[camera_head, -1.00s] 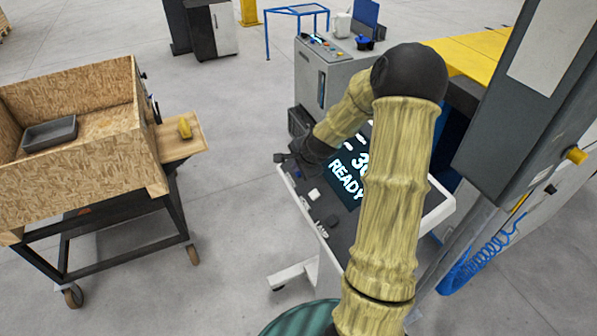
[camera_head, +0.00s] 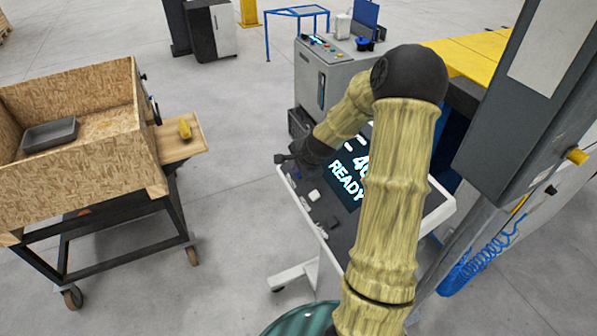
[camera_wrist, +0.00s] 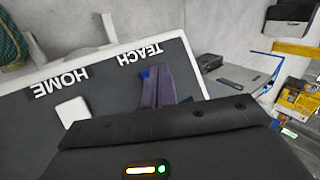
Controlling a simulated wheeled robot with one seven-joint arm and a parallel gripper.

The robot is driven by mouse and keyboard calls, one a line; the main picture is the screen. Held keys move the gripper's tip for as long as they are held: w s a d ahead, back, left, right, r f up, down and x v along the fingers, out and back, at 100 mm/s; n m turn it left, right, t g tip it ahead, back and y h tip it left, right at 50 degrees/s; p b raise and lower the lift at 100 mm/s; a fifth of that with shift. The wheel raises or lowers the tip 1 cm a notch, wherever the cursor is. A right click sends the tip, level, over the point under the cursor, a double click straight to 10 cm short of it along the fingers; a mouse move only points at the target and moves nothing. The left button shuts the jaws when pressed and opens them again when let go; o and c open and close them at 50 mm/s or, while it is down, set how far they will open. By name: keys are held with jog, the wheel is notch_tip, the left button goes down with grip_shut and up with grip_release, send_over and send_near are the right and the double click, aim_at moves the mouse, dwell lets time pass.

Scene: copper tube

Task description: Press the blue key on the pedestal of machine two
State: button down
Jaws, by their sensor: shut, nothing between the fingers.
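The pedestal panel (camera_head: 340,240) is a dark slanted top with a white rim and a lit screen (camera_head: 346,180) reading READY, partly covered by my arm. The blue key (camera_wrist: 145,74) shows as a small patch by the TEACH label in the wrist view, mostly hidden by my fingers. It is also a small blue spot in the head view (camera_head: 298,175). My gripper (camera_wrist: 152,78) is shut and empty, its fingertips right at the blue key. I cannot tell whether they touch it. A white key (camera_wrist: 72,111) sits by the HOME label.
A grey machine (camera_head: 335,75) with a control panel stands behind the pedestal. A chipboard-sided cart (camera_head: 95,170) stands at the left, with open floor between. A tall grey cabinet (camera_head: 525,120) and a blue coiled hose (camera_head: 480,260) are at the right.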

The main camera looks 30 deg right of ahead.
jog(key=shift+a+r, duration=0.3)
jog(key=shift+r, duration=0.25)
jog(key=shift+p, duration=0.3)
jog(key=a+r+p, duration=0.1)
jog(key=r+p, duration=0.1)
jog(key=r, duration=0.1)
jog(key=a+r+p, duration=0.1)
jog(key=shift+a+r, duration=0.15)
jog(key=shift+a, duration=0.15)
dwell(0.5)
jog(key=s+a+n+g+b, duration=0.2)
jog(key=s+a+n, duration=0.3)
jog(key=s+n, duration=0.3)
jog(key=s+a+n+g+b, duration=0.2)
jog(key=s+a+n+b, duration=0.3)
jog(key=s+n, duration=0.4)
jog(key=s+a, duration=0.1)
jog(key=s, duration=0.4)
jog(key=shift+s+a+f+h, duration=0.2)
jog(key=shift+f+h, duration=0.1)
jog(key=shift+h, duration=0.1)
